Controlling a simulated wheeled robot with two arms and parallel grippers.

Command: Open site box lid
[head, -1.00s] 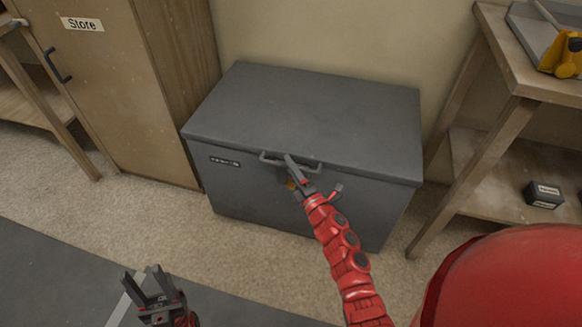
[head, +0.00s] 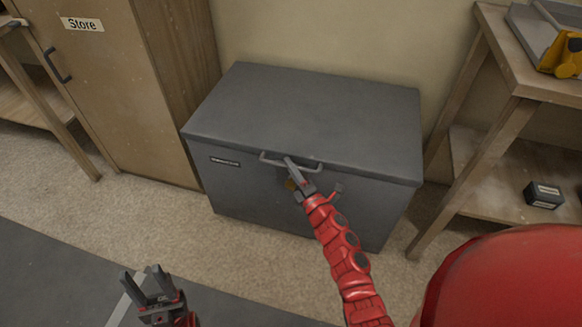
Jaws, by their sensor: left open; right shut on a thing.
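The grey site box (head: 250,190) stands on the floor against the wall, in the middle of the head view. Its lid (head: 310,108) lies flat and closed on top. A grey bar handle (head: 270,158) sits at the lid's front edge. My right gripper (head: 291,163) is shut on this handle; its fingertips hide part of the bar. A small brass-coloured part shows just below the fingers on the box front. My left gripper (head: 146,279) is open and empty, low at the left, well apart from the box.
A wooden cabinet (head: 120,100) marked "Store" stands just left of the box. A wooden workbench (head: 510,85) stands at the right, with a yellow and grey tool (head: 568,55) on top and a small dark box (head: 543,194) on its lower shelf. Carpeted floor in front is clear.

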